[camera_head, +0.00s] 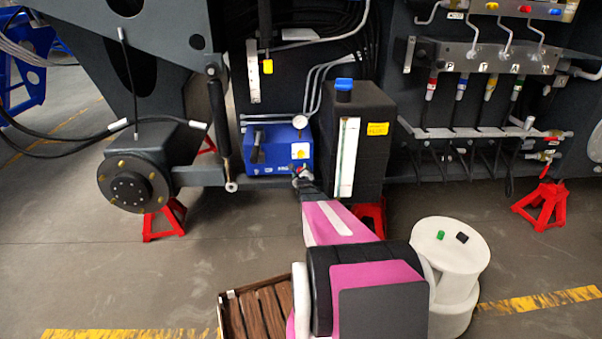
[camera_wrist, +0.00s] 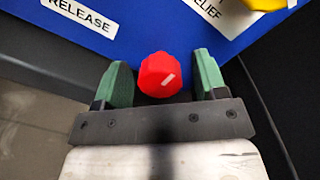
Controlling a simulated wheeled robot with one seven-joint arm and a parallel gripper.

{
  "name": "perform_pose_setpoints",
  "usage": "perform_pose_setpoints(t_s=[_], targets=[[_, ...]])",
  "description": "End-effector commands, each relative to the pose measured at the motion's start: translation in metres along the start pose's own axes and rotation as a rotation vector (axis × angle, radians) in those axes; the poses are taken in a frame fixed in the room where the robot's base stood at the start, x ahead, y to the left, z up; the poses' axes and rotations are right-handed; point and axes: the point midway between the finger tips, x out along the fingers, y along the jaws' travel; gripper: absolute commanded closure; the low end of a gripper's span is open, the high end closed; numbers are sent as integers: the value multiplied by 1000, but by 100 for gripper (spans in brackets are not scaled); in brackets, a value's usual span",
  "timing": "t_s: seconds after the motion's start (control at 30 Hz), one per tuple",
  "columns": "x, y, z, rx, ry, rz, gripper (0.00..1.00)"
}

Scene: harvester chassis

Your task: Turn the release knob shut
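The fingers are open. In the head view the blue unit (camera_head: 278,150) is on the dark chassis, and my arm reaches up to its lower right corner. There the knob is small and mostly hidden by my gripper (camera_head: 303,180).
A label reading RELEASE (camera_wrist: 80,15) is at the panel's upper left. A yellow knob (camera_wrist: 268,3) is at upper right by a RELIEF label (camera_wrist: 212,10). A dark tank (camera_head: 368,165) stands close right of the blue unit. Red stands (camera_head: 166,220) and a wooden crate (camera_head: 258,310) are on the floor.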

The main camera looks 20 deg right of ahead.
Motion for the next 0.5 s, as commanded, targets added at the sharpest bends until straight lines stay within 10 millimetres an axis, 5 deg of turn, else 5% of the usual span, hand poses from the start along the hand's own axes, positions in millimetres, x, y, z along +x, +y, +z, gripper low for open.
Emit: perform_pose_setpoints(t_s=[0.27,0.5], targets=[[-3,0,1,-2,-2,-1,35],[-30,-1,1,-2,-1,0,35]])
